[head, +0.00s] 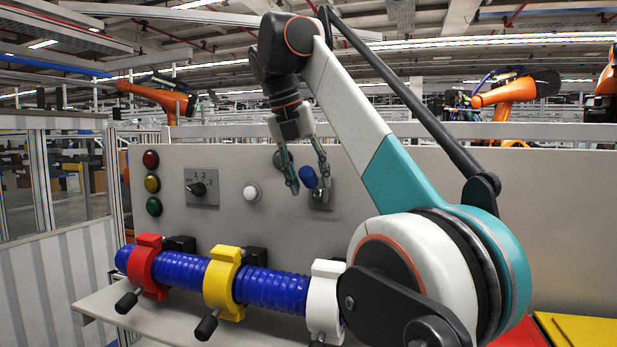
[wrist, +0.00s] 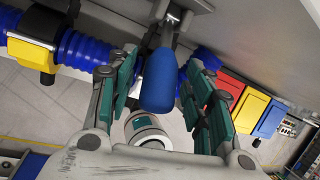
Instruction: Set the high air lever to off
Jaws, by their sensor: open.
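The air lever has a blue handle (head: 308,177) and a grey mounting plate (head: 321,198) on the upright grey panel. In the wrist view the blue handle (wrist: 158,82) points toward the camera, and its metal stem runs up to a bracket on the panel. My gripper (head: 310,186) is open, with its fingers pointing down around the handle. In the wrist view my gripper (wrist: 152,75) has one green-padded finger on each side of the handle, with visible gaps. The handle is not gripped. Part of the plate is hidden by a finger in the head view.
A blue hose (head: 270,290) with red (head: 148,268), yellow (head: 222,284) and white (head: 325,300) clamps runs below the lever. A rotary switch (head: 199,188), a white button (head: 252,193) and several coloured lamps (head: 152,183) are on the panel, left of the lever.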

